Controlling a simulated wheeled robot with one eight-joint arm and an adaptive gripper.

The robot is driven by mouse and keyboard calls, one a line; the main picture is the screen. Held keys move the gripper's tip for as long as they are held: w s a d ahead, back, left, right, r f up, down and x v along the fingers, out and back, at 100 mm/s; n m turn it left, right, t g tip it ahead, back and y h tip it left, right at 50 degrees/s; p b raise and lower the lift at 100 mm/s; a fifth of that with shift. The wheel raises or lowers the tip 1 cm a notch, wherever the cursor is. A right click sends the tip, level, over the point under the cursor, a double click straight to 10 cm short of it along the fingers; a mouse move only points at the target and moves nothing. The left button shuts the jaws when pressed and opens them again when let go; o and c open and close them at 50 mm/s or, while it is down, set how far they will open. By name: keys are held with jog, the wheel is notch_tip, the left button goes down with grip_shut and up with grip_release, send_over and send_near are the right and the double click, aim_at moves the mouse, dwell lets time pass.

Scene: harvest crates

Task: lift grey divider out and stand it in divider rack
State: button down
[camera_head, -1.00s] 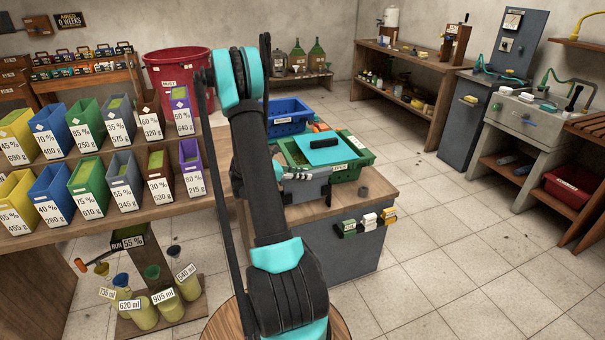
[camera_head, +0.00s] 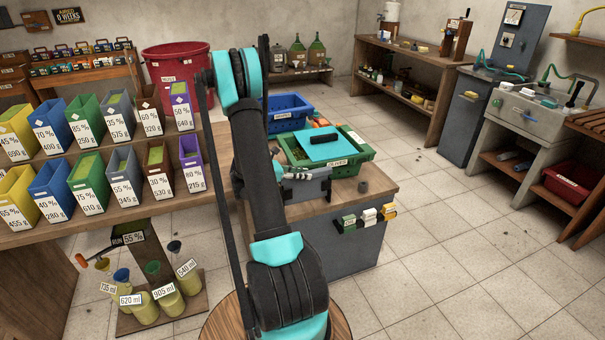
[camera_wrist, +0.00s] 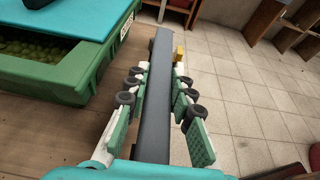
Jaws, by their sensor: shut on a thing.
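The grey divider (camera_wrist: 157,95) is between the fingers of my gripper (camera_wrist: 157,100) in the wrist view. I see it nearly edge-on, as a long dark grey strip running away from me. My gripper is shut on it, with green pads and black rollers at both sides. In the head view the divider (camera_head: 312,188) shows as a grey panel below my gripper, in front of the green crate (camera_head: 358,148). My arm hides part of it, and I cannot tell whether it touches the bench. I cannot make out the divider rack in either view.
The green crate holds olives and has a teal board (camera_head: 323,147) across it. A blue crate (camera_head: 287,125) stands behind. Coloured bins on a shelf (camera_head: 120,203) stand to the left. The tiled floor at right is clear.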

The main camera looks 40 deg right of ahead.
jog(key=shift+f, duration=0.4)
jog(key=c, duration=1.2)
grip_release()
notch_tip(320, 180, up, 10)
